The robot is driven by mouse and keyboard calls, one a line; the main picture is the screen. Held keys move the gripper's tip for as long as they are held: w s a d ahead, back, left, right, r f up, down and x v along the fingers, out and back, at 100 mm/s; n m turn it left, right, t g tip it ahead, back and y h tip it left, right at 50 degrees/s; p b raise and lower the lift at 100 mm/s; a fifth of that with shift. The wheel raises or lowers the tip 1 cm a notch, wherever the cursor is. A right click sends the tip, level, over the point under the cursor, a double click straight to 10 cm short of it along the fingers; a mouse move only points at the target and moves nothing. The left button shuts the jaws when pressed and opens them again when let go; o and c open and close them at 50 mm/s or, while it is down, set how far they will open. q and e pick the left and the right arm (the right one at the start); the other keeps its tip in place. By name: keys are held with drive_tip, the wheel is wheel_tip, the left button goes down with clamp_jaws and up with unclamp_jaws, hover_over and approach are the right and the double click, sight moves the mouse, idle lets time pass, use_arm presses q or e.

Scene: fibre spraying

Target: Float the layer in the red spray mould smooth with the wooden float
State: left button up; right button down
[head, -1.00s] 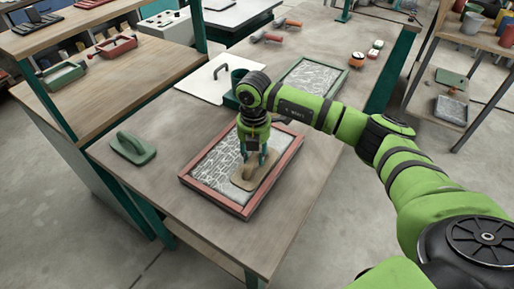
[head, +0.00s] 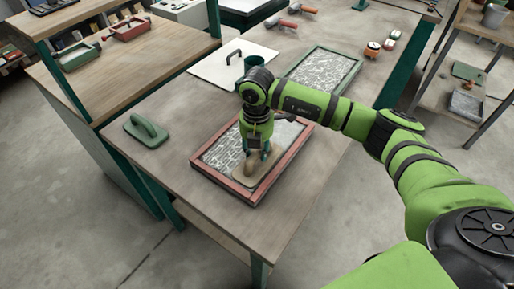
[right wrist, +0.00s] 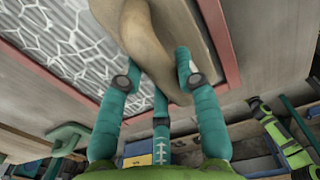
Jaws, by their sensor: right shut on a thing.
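The red spray mould (head: 221,184) lies flat on the workbench, and its red rim also shows in the right wrist view (right wrist: 216,35). Inside it is a grey layer (head: 218,152) with a pale net-like pattern (right wrist: 70,40). My right gripper (head: 257,155) is shut on the handle of the wooden float (head: 240,173). The float is over the near part of the layer, close to the near rim; its underside contact is hidden. In the right wrist view, teal fingers grip the tan float (right wrist: 150,30). My arm covers part of the mould's far side. My left gripper is not seen.
A green float (head: 146,130) rests on the bench left of the mould. A green-framed mould (head: 356,74), a white board (head: 215,75) with a handle and a dark green cup (head: 254,64) stand behind. The bench is clear around the near corner.

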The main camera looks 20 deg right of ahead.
drive_tip(key=shift+r+p, duration=2.35)
drive_tip(key=shift+r, duration=1.2)
